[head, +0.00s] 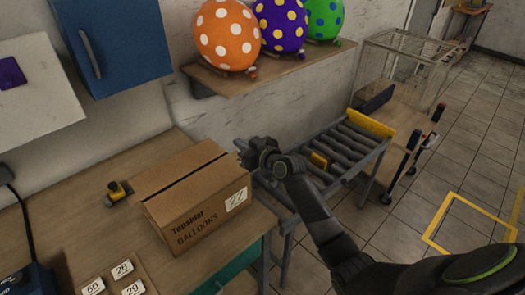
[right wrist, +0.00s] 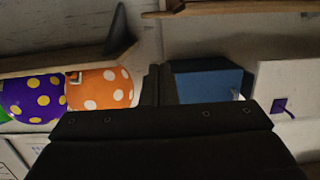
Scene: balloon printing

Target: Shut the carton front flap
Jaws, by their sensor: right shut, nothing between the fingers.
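The brown carton (head: 205,215), printed "Tepsinar BALLOONS" with a white 27 label (head: 236,199), stands on the wooden workbench. Its top flaps (head: 178,166) lie about flat, with a dark narrow gap running lengthwise between the front and rear ones. Whether the front flap is fully down, I cannot tell. My right gripper (head: 244,152) is shut and empty just beyond the carton's right rear corner, apparently apart from it. In the right wrist view my shut fingers (right wrist: 159,85) show dark, and the carton is not seen. My left gripper is not in view.
A shelf (head: 290,62) with orange, purple and green dotted balloons hangs behind. A roller conveyor (head: 345,150) stands right of the bench, with a wire cage (head: 405,65) beyond. A yellow-black tape dispenser (head: 117,192) sits left of the carton. Number cards (head: 122,269) lie in front.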

